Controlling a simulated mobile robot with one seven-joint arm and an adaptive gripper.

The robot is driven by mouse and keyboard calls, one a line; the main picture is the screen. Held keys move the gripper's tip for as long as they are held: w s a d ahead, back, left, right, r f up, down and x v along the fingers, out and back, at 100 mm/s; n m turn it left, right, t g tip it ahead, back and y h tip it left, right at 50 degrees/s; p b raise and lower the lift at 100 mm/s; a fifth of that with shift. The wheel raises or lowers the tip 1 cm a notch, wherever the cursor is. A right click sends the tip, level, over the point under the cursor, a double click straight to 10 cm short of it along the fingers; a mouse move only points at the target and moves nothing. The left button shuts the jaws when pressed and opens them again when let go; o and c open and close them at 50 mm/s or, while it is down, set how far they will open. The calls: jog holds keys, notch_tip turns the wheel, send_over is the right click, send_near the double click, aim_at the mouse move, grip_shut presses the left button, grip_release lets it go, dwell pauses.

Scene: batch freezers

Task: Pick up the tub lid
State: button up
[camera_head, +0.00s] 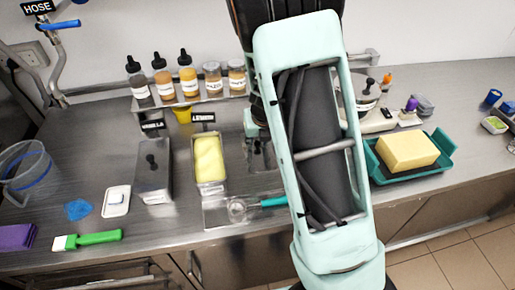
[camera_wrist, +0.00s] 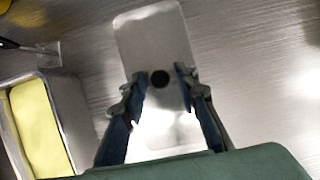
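The tub lid (camera_wrist: 152,42) is a flat silver metal rectangle with rounded corners, lying on the steel counter in the wrist view. Its round black knob (camera_wrist: 160,78) shows between my fingers. My gripper (camera_wrist: 161,76) is open, with one finger on each side of the knob; a gap shows on both sides. I cannot tell how far the fingertips are above the lid. The open tub of yellow ice cream (camera_head: 209,160) stands to the left of the lid; it also shows in the wrist view (camera_wrist: 42,125). My arm hides much of the lid's area in the head view.
A closed metal tub with a black knob (camera_head: 154,172) stands left of the yellow tub. Several bottles and jars stand on a rack (camera_head: 207,97) at the back. A teal tray (camera_head: 440,165) with a yellow block (camera_head: 407,151) is at right. The counter right of the lid looks clear.

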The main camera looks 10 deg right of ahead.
grip_shut()
jog(key=shift+r, duration=0.1)
